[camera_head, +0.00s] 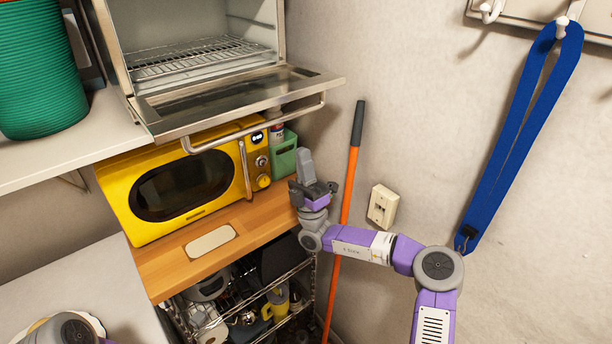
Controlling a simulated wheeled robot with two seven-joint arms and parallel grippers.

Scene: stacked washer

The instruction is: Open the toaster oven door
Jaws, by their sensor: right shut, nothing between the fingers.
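The silver toaster oven (277,30) stands at the upper left, with its wire rack (195,55) showing inside. Its glass door (235,98) is folded down and open, sticking out over the microwave. The door's bar handle (255,122) runs along the front edge. My right gripper (305,160) is shut and empty, pointing upward below and to the right of the door. It is apart from the handle. Of my left arm only a grey rounded part shows at the bottom left; its gripper is out of view.
A yellow microwave (120,190) sits on a wooden shelf (265,222) below the oven. A green container (284,158) stands beside it, close to my right gripper. An orange-handled pole (351,175) leans on the wall behind my right arm. A blue strap (510,140) hangs at right.

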